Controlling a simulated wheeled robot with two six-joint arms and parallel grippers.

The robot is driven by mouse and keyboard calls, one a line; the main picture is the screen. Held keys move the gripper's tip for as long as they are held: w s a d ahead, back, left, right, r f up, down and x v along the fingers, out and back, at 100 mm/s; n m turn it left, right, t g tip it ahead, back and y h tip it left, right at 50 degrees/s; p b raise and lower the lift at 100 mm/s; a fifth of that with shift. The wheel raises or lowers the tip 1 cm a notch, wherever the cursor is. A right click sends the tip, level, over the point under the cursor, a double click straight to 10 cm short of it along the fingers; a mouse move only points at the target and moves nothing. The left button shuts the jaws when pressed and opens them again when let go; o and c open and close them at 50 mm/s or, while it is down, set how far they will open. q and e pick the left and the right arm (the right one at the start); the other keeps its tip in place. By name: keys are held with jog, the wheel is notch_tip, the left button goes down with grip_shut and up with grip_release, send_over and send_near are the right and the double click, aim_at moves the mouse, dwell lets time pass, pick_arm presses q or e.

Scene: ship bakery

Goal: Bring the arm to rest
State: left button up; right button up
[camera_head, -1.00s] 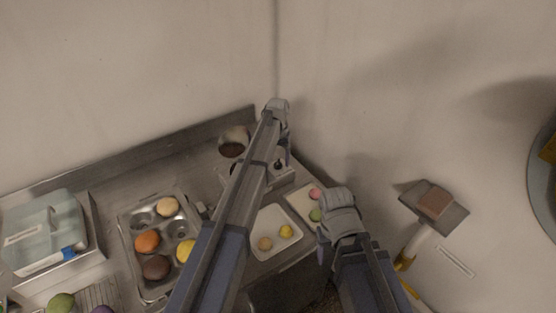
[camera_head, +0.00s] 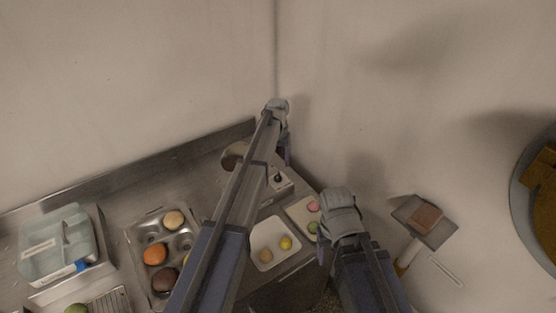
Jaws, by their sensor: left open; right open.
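My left arm reaches up from the bottom across the counter, and its gripper (camera_head: 277,108) is at the far corner by the wall. Its fingers are small and partly hidden by the arm, and I see nothing held in it. My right gripper (camera_head: 341,208) is in front of the right wall, just right of the counter's edge and beside a small white tray (camera_head: 295,213). Its fingers are largely hidden by its own body, and no object shows in it.
The steel counter (camera_head: 200,165) holds a muffin tin (camera_head: 133,237) with several coloured balls, a white dish (camera_head: 256,241) with two balls, and a pale blue box (camera_head: 57,243). A brown-topped grey plate (camera_head: 443,229) is at right.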

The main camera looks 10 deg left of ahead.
pick_arm(q)
jog(key=shift+r, duration=0.35)
jog(key=shift+f, duration=0.1)
jog(key=shift+s, duration=0.15)
jog(key=s+d+f+m+b, duration=0.1)
jog(key=s+d+f+b, duration=0.1)
jog(key=s, duration=0.9)
jog(key=s+d+f+m+b, duration=0.1)
jog(key=s+d, duration=0.3)
jog(key=s, duration=0.8)
jog(key=s+d+f+m+y+b, duration=0.1)
jog(key=s+d+f+b, duration=0.2)
jog(key=s, duration=0.9)
jog(key=shift+d+f+m+b, duration=0.3)
jog(key=shift+d+b, duration=0.05)
jog(key=shift+d, duration=0.1)
jog(key=shift+c, duration=0.2)
